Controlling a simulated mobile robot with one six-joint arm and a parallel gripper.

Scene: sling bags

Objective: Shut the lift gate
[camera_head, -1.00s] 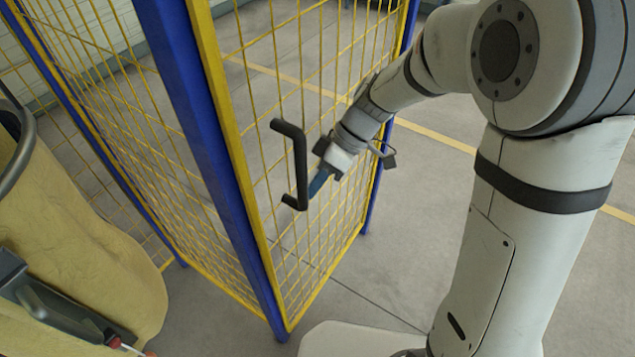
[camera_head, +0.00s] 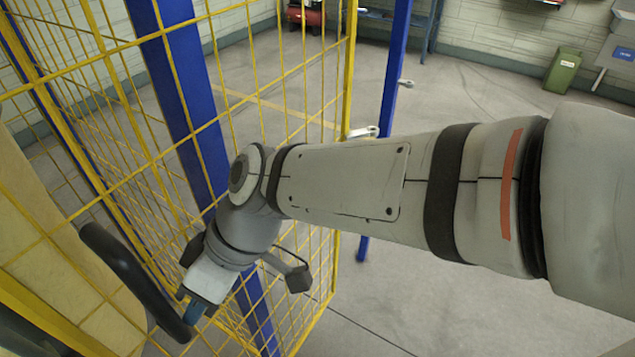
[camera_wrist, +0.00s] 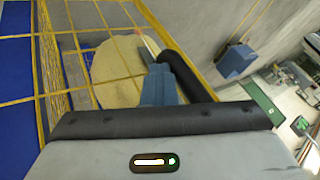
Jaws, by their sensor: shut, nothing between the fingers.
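The lift gate (camera_head: 349,80) is a yellow mesh panel in a yellow frame. In the head view it crosses in front of a blue post (camera_head: 178,95); I cannot tell the exact gap between them. Its black bar handle (camera_head: 130,278) is at the lower left and also shows in the wrist view (camera_wrist: 187,77). My gripper (camera_head: 195,308) is shut and empty, close to the handle's lower end. In the wrist view its blue fingers (camera_wrist: 160,82) are just left of the handle; contact is unclear. My arm hides part of the mesh.
Another blue post (camera_head: 392,85) stands beyond the gate's right edge. A large tan bag (camera_head: 25,210) is at the left, behind mesh. A green bin (camera_head: 563,70) stands by the far wall. Grey floor lies open at the lower right.

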